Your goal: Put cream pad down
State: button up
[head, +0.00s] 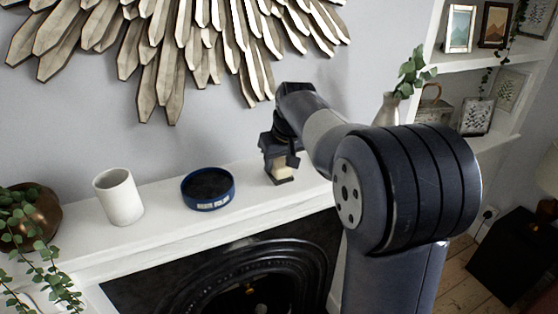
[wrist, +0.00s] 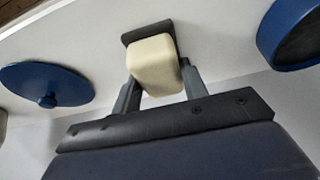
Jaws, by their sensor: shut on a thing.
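The cream pad (head: 277,163) is held by my gripper (head: 280,153) at the mantel shelf, right of the blue tin. In the wrist view the pad (wrist: 153,62) is a rounded cream block between the two fingers of my gripper (wrist: 158,82). A dark flat piece shows at the pad's far end, low against the white shelf. I cannot tell whether it is part of the pad or whether it touches the shelf.
The white mantel shelf (head: 152,228) also bears an open round blue tin (head: 208,203) and a white cup (head: 119,197). A blue knobbed lid (wrist: 45,83) shows in the wrist view. A copper pot with a plant (head: 38,215) is at left. A slatted wall ornament (head: 165,50) hangs above.

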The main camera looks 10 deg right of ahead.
aim_at(279, 161)
jog(key=o, duration=1.2)
jog(key=b+v, duration=0.1)
jog(key=v, duration=1.1)
jog(key=shift+b, duration=0.4)
jog(key=p+x, duration=0.2)
jog(key=x, duration=0.9)
jog(key=shift+w+f, duration=0.2)
jog(key=shift+f, duration=0.1)
jog(key=shift+r, duration=1.5)
